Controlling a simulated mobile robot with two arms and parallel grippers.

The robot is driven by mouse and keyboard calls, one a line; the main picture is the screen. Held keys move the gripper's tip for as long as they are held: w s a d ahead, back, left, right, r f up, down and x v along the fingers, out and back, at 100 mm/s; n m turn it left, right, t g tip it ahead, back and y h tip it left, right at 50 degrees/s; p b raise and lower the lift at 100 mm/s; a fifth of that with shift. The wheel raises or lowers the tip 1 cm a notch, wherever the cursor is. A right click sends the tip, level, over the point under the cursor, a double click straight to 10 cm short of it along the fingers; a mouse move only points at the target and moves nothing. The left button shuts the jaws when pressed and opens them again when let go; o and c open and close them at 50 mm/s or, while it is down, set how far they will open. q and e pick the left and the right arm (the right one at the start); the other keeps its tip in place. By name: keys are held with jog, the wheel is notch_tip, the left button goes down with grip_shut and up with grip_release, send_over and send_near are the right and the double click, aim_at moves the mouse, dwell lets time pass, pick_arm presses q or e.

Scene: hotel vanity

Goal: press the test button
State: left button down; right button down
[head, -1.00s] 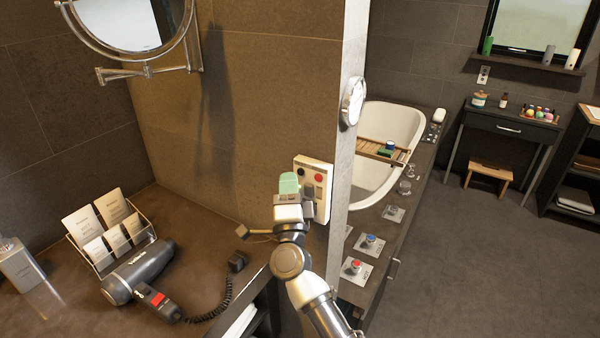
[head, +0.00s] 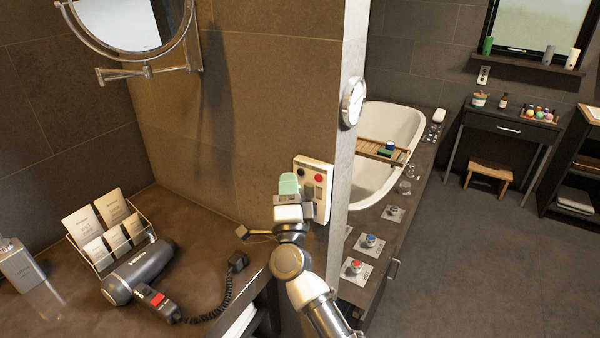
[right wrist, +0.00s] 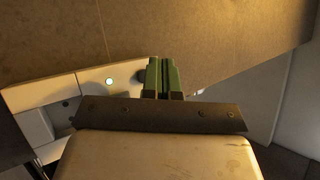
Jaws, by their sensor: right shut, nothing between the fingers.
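A pale wall unit (head: 326,166) is on the brown tiled wall near its right end. It has a red button (head: 318,177) and a smaller dark button (head: 303,172); no label is legible, so I cannot tell which is the test button. My right gripper (head: 288,184) is shut and empty, its green fingertips just left of the unit in the head view. Contact cannot be judged. My left gripper is out of view.
On the counter (head: 200,270) are a hair dryer (head: 140,272) with a coiled cord and a card rack (head: 108,232). A round mirror (head: 125,25) hangs above. Right of the wall end are a bathtub (head: 395,125) and control knobs on its ledge.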

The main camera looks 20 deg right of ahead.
jog(key=shift+w+d, duration=0.1)
jog(key=shift+d, duration=0.05)
dwell(0.6)
jog(key=shift+w+d, duration=0.2)
jog(key=shift+w+d, duration=0.2)
jog(key=shift+d, duration=0.1)
dwell(0.8)
jog(key=shift+s+a, duration=0.1)
jog(key=shift+a, duration=0.05)
jog(key=shift+s+a, duration=0.45)
jog(key=shift+a, duration=0.05)
jog(key=shift+a, duration=0.1)
jog(key=s+a, duration=0.1)
jog(key=a, duration=0.1)
jog(key=s+a+p, duration=0.1)
jog(key=s, duration=0.1)
jog(key=shift+a, duration=0.35)
